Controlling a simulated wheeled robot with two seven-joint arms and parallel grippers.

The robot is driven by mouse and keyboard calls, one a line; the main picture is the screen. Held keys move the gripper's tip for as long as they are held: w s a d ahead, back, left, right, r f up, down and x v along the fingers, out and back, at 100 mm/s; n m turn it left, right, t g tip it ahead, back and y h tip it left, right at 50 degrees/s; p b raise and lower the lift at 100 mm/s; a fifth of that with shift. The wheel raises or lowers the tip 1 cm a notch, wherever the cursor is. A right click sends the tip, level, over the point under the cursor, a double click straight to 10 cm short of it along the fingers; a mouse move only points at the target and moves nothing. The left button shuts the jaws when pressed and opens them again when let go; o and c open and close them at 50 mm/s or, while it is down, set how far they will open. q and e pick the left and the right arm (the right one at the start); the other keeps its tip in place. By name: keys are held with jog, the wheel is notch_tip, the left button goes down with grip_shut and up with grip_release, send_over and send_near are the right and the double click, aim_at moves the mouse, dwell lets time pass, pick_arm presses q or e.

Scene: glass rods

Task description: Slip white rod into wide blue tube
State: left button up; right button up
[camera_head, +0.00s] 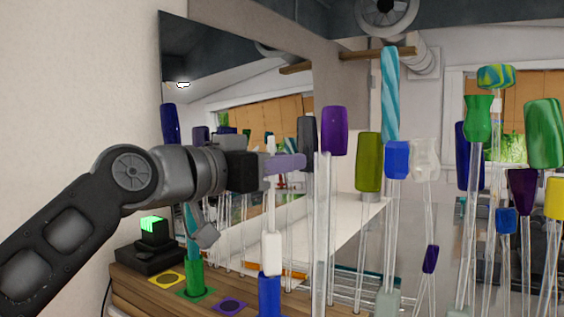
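The white rod (271,253) stands upright in front of me, with a thin shaft between a small white top and a thicker white lower part. My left gripper (285,163) reaches in from the left and its fingers are shut around the rod's upper part. The wide blue tube (269,297) is directly below, at the bottom edge of the view. The rod's lower end lines up with the tube's mouth and overlaps it; I cannot tell whether it is inside or just above. My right gripper is out of view.
A green tube (194,278) stands on the wooden bench (150,297), beside flat yellow (167,279) and purple (230,305) squares. A black device with a lit green cube (153,225) is at the left. Many tall glass rods with coloured ends crowd the right side.

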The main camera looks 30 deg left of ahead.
pick_arm(q)
jog(key=shift+o, duration=0.7)
jog(key=shift+s, duration=0.15)
jog(key=s+a+b, duration=0.1)
jog(key=s, duration=0.6)
jog(key=shift+s+a, duration=0.2)
dwell(0.8)
